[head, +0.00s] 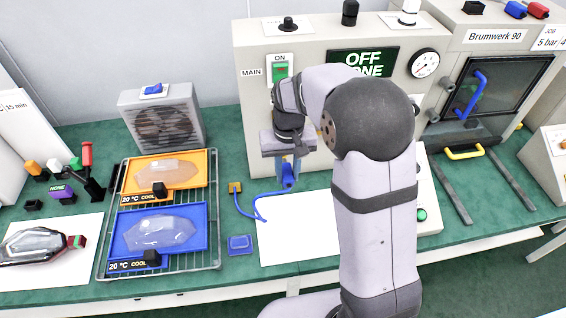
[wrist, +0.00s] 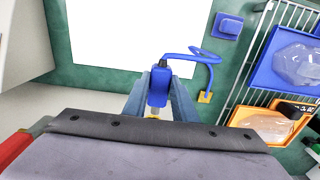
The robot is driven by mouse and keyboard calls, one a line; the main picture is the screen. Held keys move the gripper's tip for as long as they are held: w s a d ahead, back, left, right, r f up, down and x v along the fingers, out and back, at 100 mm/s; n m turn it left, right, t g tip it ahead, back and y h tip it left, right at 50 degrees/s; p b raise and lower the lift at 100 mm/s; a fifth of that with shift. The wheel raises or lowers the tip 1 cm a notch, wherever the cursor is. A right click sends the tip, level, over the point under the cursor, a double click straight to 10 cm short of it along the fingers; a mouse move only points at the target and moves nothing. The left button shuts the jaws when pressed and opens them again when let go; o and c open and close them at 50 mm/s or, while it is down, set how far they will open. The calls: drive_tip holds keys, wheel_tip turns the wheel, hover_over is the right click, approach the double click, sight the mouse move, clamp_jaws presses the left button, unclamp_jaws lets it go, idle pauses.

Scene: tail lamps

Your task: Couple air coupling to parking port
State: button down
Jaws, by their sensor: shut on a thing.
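My gripper (head: 288,166) is shut on the blue air coupling (head: 288,180), above the back left part of the white sheet. In the wrist view the coupling (wrist: 158,87) sits between the two blue-grey fingers (wrist: 158,98). Its blue hose (head: 258,217) loops down and left to a yellow fitting (head: 235,187) on the bench. A small blue block (head: 240,244) lies apart on the bench, left of the sheet; it also shows in the wrist view (wrist: 228,25). I cannot tell for sure which part is the parking port.
The rack (head: 103,258) left of the hose holds an orange tray (head: 205,160) and a blue tray (head: 203,215) with clear lenses. A beige control cabinet (head: 255,100) stands behind my gripper. The white sheet (head: 300,240) is bare where it shows.

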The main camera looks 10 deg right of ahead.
sight(284, 161)
drive_tip(key=shift+f+b, duration=0.4)
drive_tip(key=shift+f, duration=0.45)
drive_tip(key=shift+p, duration=0.45)
idle(0.4)
drive_tip(key=shift+w, duration=0.15)
drive_tip(key=shift+w+p, duration=0.6)
drive_tip(key=shift+w, duration=0.75)
drive_tip(key=shift+w+p, duration=0.35)
drive_tip(key=shift+p, duration=0.2)
idle(1.1)
drive_tip(key=shift+w+p, duration=0.3)
drive_tip(key=shift+w, duration=0.45)
drive_tip(key=shift+w+r, duration=0.1)
drive_tip(key=c, duration=1.4)
unclamp_jaws()
